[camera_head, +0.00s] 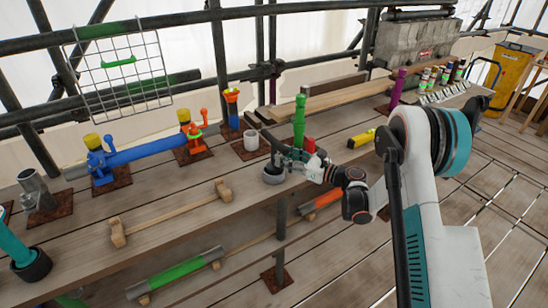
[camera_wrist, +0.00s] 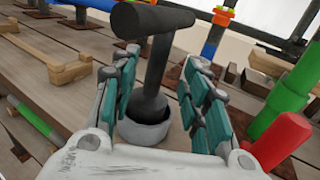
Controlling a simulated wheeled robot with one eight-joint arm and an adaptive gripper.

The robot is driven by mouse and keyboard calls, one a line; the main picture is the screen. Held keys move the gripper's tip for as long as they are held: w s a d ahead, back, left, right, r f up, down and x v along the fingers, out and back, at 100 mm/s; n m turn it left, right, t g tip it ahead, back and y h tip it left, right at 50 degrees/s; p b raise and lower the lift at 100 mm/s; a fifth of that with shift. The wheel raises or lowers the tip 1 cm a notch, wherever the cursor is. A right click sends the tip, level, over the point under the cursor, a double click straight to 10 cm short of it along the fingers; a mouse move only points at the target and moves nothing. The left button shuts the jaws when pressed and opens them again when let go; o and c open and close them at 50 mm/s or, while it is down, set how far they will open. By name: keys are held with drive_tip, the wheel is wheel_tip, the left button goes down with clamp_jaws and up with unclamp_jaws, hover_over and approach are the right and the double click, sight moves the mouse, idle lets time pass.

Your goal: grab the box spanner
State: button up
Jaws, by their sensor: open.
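A dark T-handled tool, which fits the box spanner (camera_wrist: 154,75), stands nearly upright in a round grey cup (camera_wrist: 143,133) in the wrist view. Its crossbar is at the top and its lower end is hidden inside the cup. My gripper (camera_wrist: 163,60) is open, with one teal-padded finger on each side of the shaft. I cannot tell whether either finger touches it. In the head view my gripper (camera_head: 270,150) is low over the plank bench, by the same grey cup (camera_head: 273,175); the spanner is hard to make out there.
A green post (camera_head: 299,122) and a red cylinder (camera_head: 309,145) stand close by my gripper. A pale cup (camera_head: 251,140) is just behind. A wooden bar (camera_head: 170,213) lies to the left, and a blue pipe (camera_head: 155,150) on clamps is behind it.

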sight(274, 152)
drive_tip(key=b+x, duration=0.2)
drive_tip(key=x, duration=0.3)
drive_tip(key=shift+a+r, duration=0.1)
drive_tip(key=shift+a, duration=0.1)
drive_tip(key=shift+r, duration=0.1)
clamp_jaws()
